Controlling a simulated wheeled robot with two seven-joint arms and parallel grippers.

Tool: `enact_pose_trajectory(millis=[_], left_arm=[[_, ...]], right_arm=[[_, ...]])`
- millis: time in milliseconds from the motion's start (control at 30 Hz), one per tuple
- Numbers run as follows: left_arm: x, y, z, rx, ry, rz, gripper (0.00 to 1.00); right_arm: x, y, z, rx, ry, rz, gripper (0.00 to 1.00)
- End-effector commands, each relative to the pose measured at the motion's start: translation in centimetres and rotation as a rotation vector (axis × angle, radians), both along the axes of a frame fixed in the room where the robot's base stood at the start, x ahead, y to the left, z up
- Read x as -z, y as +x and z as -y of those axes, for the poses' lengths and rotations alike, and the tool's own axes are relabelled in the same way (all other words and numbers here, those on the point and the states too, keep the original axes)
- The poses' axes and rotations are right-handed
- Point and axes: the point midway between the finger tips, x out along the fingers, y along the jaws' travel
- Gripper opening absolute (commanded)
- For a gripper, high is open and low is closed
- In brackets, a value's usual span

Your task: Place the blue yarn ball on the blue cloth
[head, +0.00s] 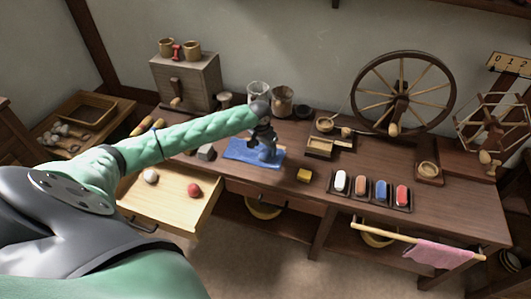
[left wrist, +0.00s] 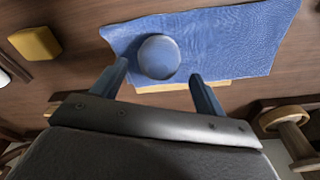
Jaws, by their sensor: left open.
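The cloth also shows on the workbench in the head view (head: 236,150). My left gripper (left wrist: 158,72) is open, with one finger on each side of the ball and gaps between them and it. In the head view my left gripper (head: 265,148) is low over the cloth, and it largely hides the ball there. My right gripper is in neither view.
An open drawer (head: 150,208) at the front left holds a white ball (head: 151,176) and a red ball (head: 194,190). A yellow block (head: 304,175) lies right of the cloth. A spinning wheel (head: 404,92) stands at the back right.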

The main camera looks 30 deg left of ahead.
Motion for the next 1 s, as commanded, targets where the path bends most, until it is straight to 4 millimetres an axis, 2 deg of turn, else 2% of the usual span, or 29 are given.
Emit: enact_pose_trajectory(millis=[200, 400, 600, 1000], left_arm=[[-4.1, -0.6, -0.1, 0.000, 0.000, 0.002, 0.73], [-7.1, -1.0, -0.2, 0.000, 0.000, 0.003, 0.73], [-8.3, -1.2, -0.2, -0.001, 0.000, 0.001, 0.73], [-8.5, -1.2, -0.2, -0.001, 0.000, 0.001, 0.73]], right_arm=[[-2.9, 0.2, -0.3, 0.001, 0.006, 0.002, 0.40], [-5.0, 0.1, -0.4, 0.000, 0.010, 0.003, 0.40], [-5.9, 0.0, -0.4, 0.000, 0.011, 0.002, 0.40], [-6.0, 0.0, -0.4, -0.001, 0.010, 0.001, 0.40]])
